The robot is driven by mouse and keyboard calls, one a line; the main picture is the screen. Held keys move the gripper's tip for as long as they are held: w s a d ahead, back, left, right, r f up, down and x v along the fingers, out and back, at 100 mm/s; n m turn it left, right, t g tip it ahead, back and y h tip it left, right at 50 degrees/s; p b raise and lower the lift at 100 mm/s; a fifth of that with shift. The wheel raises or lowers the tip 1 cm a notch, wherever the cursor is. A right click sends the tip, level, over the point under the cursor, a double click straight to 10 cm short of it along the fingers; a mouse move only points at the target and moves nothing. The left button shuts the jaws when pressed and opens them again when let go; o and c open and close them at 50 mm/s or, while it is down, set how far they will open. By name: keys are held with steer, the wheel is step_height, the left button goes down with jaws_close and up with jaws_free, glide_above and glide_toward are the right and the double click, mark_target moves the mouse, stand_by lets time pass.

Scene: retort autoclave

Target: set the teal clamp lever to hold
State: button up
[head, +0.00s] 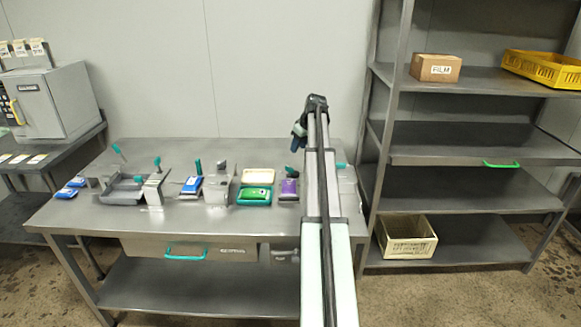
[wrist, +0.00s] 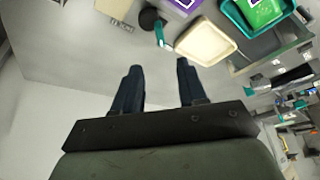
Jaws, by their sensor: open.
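Several teal levers stand along the metal table in the head view: one at the far left (head: 118,151), one on a grey bracket (head: 157,163), one by the blue pack (head: 198,167), and one by the purple pack (head: 294,173). I cannot tell which is the clamp lever or read its setting. In the wrist view a teal lever (wrist: 160,34) on a round black base stands just beyond my fingertips. My gripper (wrist: 157,68) is open and empty, its dark fingers apart and not touching the lever. In the head view my gripper (head: 299,130) is above the table's back right.
A cream tray (wrist: 207,47) lies right of the near lever, with a green tray (wrist: 234,16) beyond. A purple pack (head: 288,188) and a grey fixture (head: 220,186) also stand on the table (head: 240,224). A shelf rack (head: 460,150) is at the right.

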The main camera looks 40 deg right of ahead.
mark_target(290, 168)
steer(key=x, duration=1.2)
steer(key=shift+w+f, duration=0.1)
steer(key=shift+f, duration=0.25)
jaws_close()
